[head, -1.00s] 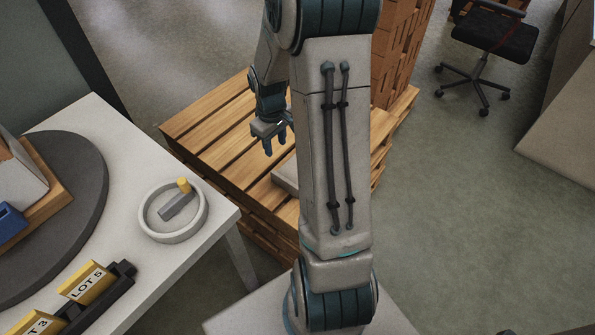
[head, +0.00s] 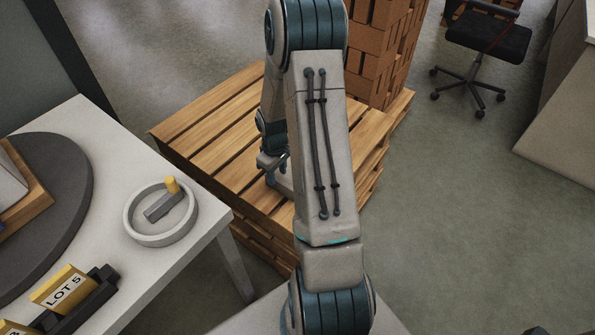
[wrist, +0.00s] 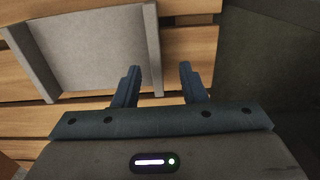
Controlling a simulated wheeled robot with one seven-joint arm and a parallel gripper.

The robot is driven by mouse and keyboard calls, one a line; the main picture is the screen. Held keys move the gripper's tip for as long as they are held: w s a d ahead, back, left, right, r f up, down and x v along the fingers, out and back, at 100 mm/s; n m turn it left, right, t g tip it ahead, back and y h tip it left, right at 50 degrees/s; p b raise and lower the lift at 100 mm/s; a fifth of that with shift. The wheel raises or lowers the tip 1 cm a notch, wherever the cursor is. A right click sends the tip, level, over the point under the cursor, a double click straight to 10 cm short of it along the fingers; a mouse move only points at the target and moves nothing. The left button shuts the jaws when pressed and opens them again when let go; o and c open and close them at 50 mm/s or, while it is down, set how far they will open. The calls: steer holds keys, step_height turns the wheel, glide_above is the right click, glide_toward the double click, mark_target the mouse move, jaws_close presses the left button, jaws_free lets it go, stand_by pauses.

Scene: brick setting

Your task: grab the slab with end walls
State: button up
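The slab with end walls (wrist: 95,50) is a grey plate with a raised wall at each end, lying on the wooden pallet stack. It fills the upper left of the wrist view. My gripper (wrist: 159,68) is open, and the slab's right end wall shows between its two fingers. I cannot tell whether the fingers touch the wall or how far down they reach. In the head view my gripper (head: 270,178) is low over the pallet, and my arm hides most of the slab.
The pallet stack (head: 215,125) has gaps between its planks. A brick stack (head: 380,55) stands at its back right. An office chair (head: 490,40) stands far right.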

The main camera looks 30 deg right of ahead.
mark_target(280, 181)
steer(key=f, duration=0.1)
steer(key=f+b, duration=0.1)
steer(key=f, duration=0.2)
steer(key=shift+s+d+f, duration=0.1)
steer(key=shift+d+f, duration=0.25)
steer(key=shift+r, duration=0.1)
jaws_close()
steer(key=shift+r, duration=0.15)
